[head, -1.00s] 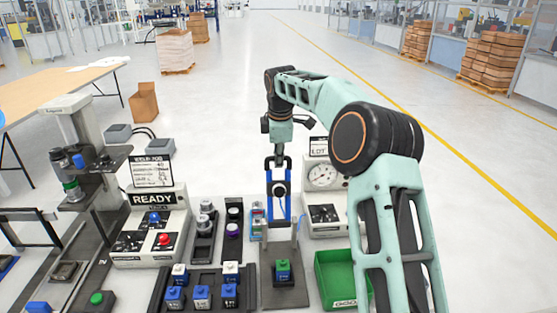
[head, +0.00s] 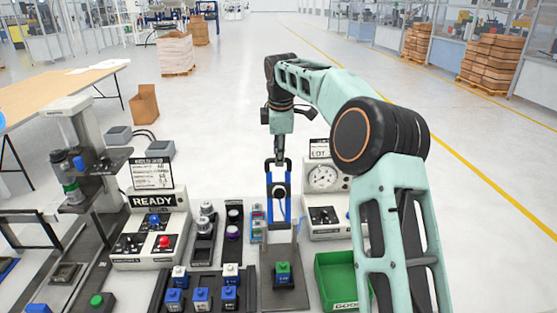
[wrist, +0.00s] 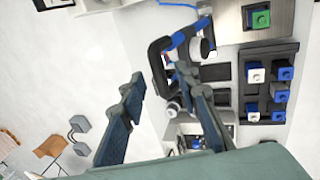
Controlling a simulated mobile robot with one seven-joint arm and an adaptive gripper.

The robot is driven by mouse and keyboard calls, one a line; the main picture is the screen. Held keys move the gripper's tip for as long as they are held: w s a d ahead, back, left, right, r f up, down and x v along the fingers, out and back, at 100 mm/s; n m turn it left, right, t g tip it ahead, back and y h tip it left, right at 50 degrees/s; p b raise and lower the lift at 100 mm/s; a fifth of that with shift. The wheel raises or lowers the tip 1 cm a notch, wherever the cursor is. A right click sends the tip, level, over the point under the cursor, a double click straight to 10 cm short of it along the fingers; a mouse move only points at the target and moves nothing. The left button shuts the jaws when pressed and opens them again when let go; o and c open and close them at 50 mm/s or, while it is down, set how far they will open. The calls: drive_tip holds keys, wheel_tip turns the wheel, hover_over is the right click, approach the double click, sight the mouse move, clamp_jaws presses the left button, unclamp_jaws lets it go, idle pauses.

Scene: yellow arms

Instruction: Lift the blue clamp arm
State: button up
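The blue clamp arm (head: 287,208) stands upright behind the green block (head: 282,269), with a dark bar across its top. In the wrist view, the clamp arm (wrist: 181,38) lies beyond the fingertips, with a dark curved bar and pale round parts. My gripper (head: 280,157) is at the top of the clamp in the head view, seen almost edge-on. In the wrist view my gripper (wrist: 162,88) is open, its two fingers wide apart with nothing held between them. I cannot tell whether a finger touches the bar.
A gauge box (head: 324,205) stands close to the clamp's right, and a green bin (head: 340,268) is front right. A block rack (head: 210,302) and the READY panel (head: 150,232) are on the left. A thin blue cable (wrist: 178,5) runs near the clamp.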

drive_tip(key=v, duration=0.8)
drive_tip(key=shift+r, duration=0.4)
